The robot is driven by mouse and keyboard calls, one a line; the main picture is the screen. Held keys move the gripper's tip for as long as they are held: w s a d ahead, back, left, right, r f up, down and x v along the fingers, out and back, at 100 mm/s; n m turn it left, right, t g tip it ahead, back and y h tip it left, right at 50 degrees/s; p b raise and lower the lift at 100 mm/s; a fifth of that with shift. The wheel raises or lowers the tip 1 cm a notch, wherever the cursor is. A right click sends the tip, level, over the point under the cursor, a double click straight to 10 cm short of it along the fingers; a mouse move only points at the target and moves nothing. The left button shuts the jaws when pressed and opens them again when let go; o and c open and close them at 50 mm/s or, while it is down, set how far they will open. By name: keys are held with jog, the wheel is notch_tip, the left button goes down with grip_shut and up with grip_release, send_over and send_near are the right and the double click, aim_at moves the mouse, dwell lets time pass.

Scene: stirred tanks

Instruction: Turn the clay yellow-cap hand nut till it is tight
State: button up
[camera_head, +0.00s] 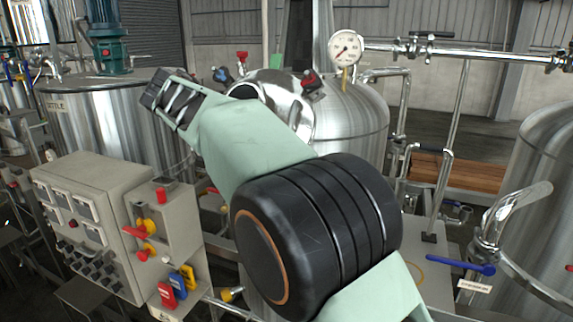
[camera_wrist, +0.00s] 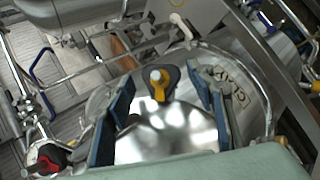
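In the wrist view, the yellow-cap hand nut (camera_wrist: 158,92) shows a yellow part, a pale round tip and a dark body. It sits at the far edge of a shiny domed metal lid. The vessel beside it bears the lettering CLAY (camera_wrist: 226,88). My gripper (camera_wrist: 163,98) is open, with one dark blue finger on each side of the nut in the picture. I see gaps between the fingers and the nut; the depth between them is hard to judge. In the head view my arm covers the middle, and I cannot make out the nut or the fingertips.
A red-cap knob (camera_wrist: 45,162) is at the lower left of the wrist view. In the head view, a control box (camera_head: 95,215) stands left, a gauge (camera_head: 345,47) and pipe (camera_head: 470,52) behind, and a blue-handled valve (camera_head: 460,264) right. Tanks stand close on both sides.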

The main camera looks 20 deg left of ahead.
jog(key=shift+a, duration=0.1)
jog(key=v, duration=0.7)
jog(key=shift+s, duration=0.2)
jog(key=shift+a+r, duration=0.15)
dwell(0.4)
